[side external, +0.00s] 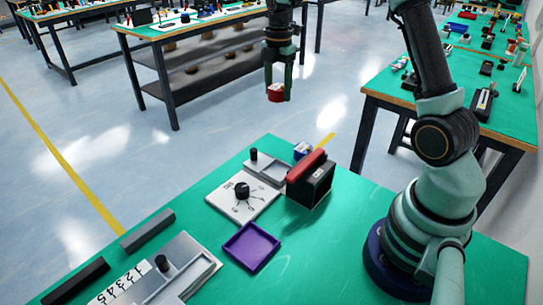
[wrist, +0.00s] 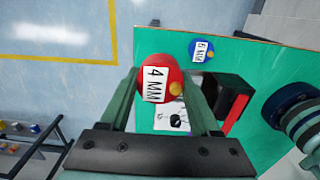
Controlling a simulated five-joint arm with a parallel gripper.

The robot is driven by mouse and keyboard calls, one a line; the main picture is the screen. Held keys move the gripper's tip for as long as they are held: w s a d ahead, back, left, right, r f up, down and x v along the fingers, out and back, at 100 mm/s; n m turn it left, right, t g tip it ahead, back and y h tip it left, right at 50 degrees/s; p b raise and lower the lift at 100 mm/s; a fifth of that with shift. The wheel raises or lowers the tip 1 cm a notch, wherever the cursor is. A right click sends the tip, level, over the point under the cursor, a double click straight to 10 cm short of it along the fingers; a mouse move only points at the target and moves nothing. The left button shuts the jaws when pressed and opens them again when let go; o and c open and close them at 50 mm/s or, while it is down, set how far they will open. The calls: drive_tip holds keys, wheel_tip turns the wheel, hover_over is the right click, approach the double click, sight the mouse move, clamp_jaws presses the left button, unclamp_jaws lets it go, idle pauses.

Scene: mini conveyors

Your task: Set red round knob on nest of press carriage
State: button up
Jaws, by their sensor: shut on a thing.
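The red round knob (side external: 276,93) carries a white label reading "4 MM" and a small yellow spot, seen in the wrist view (wrist: 158,72). My gripper (side external: 278,86) is shut on it and holds it high above the floor, beyond the far edge of the green table in the side view. I cannot tell for sure which part is the press carriage. A grey piece with a shallow rectangular recess (side external: 270,168) and a black post stands beside the black block with the red top (side external: 311,180). A similar grey piece (side external: 183,262) lies at the near left.
A blue round piece labelled "5 MM" (wrist: 202,50) sits near the table's far edge. A pale plate with a black dial (side external: 243,196), a purple tray (side external: 251,247) and dark bars (side external: 147,229) lie on the table. Bare green surface (side external: 325,255) shows right of the tray.

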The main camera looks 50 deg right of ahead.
sight(277, 145)
wheel_tip(277, 145, down, 15)
drive_tip(key=shift+f, duration=0.2)
idle(0.3)
drive_tip(key=shift+f, duration=0.15)
drive_tip(key=o, duration=1.4)
drive_tip(key=shift+c, duration=0.2)
